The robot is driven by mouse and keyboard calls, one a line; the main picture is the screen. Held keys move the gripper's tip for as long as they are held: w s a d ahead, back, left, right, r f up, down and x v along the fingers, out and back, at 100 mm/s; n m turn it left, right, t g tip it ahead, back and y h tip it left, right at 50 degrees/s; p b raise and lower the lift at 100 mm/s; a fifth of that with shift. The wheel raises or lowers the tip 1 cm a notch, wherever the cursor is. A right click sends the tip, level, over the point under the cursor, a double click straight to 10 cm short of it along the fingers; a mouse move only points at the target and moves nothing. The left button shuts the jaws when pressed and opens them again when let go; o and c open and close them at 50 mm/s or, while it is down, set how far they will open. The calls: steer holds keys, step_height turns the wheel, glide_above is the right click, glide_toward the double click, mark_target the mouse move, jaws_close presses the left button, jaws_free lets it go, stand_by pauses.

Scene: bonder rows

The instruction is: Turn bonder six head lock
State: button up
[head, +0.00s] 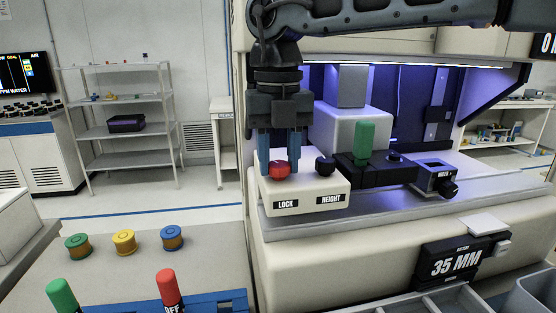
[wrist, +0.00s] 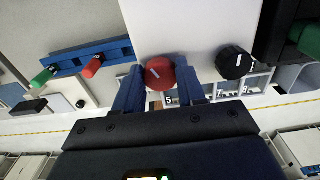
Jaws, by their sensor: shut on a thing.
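The red lock knob (head: 279,169) sits on top of a cream block above the label LOCK (head: 286,204). My gripper (head: 280,168) points down with its blue fingers on either side of the knob, shut on it. The wrist view also shows the red knob (wrist: 160,73) between the two blue fingers (wrist: 162,88), with a pale line mark on its top. A black knob (head: 325,167) stands to the right above the label HEIGHT (head: 330,198); it also shows in the wrist view (wrist: 233,62).
A green upright handle (head: 365,143) on a black slide stands right of the knobs. A 35 MM display (head: 455,262) is on the machine front. Green, yellow and blue round pieces (head: 123,242) and a red OFF handle (head: 169,289) are at the lower left.

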mark_target(279, 163)
steer(key=shift+d+m+b, duration=0.1)
steer(key=shift+m+b, duration=0.35)
steer(key=shift+m, duration=1.75)
steer(key=o, duration=1.1)
steer(key=shift+c, duration=0.2)
steer(key=shift+r, duration=0.1)
step_height(279, 163, up, 8)
steer(key=shift+f+b, duration=0.2)
steer(key=shift+b, duration=0.1)
